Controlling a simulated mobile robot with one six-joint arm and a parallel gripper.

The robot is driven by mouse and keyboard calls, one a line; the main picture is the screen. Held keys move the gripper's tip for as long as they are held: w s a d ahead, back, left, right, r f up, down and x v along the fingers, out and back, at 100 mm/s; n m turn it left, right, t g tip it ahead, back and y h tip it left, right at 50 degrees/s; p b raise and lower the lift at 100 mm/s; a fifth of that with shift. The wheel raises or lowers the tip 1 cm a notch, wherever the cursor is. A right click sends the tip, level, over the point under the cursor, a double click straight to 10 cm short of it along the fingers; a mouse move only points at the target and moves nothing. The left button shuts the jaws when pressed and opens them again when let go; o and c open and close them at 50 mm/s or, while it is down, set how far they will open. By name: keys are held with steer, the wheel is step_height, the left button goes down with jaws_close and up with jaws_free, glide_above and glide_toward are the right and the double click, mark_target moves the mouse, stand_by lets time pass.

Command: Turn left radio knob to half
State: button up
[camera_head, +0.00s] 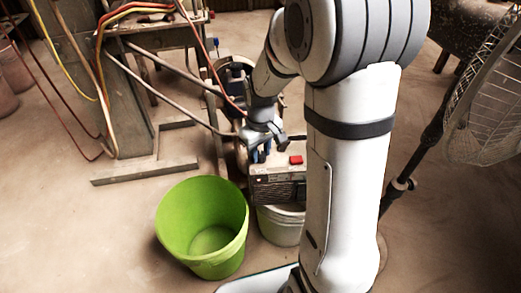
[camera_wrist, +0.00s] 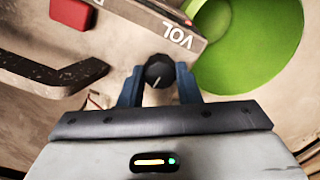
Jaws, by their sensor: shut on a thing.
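The radio (camera_head: 277,188) is a dark, boxy set with a red button (camera_head: 296,160) on top, standing just behind the green bucket. In the wrist view its front edge (camera_wrist: 150,22) shows the letters VOL. The left knob (camera_wrist: 159,70) is round and black, with a pale pointer line toward the bottom of the picture, slightly left. My gripper (camera_wrist: 159,76) has its two blue fingers on either side of the knob, shut on it. In the head view my gripper (camera_head: 260,153) is at the radio's top left; the knob is hidden there.
A green bucket (camera_head: 202,228) stands close in front of the radio at left. A pale bucket (camera_head: 281,226) is under the radio. A fan (camera_head: 487,110) stands at right. A machine frame with hoses (camera_head: 105,90) is at back left. Floor at lower left is clear.

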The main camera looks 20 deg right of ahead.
steer(key=m+p, duration=0.2)
steer(key=m, duration=0.1)
steer(key=shift+r, duration=0.15)
steer(key=m+p, duration=0.1)
steer(key=m, duration=0.3)
steer(key=shift+p, duration=0.4)
steer(key=m+p, duration=0.2)
steer(key=m, duration=0.5)
steer(key=shift+p, duration=0.3)
steer(key=m+p, duration=0.1)
steer(key=m, duration=0.5)
steer(key=shift+m+p, duration=0.35)
steer(key=shift+m, duration=0.05)
steer(key=m+p, duration=0.1)
steer(key=m, duration=0.4)
steer(key=shift+m, duration=0.4)
steer(key=o, duration=1)
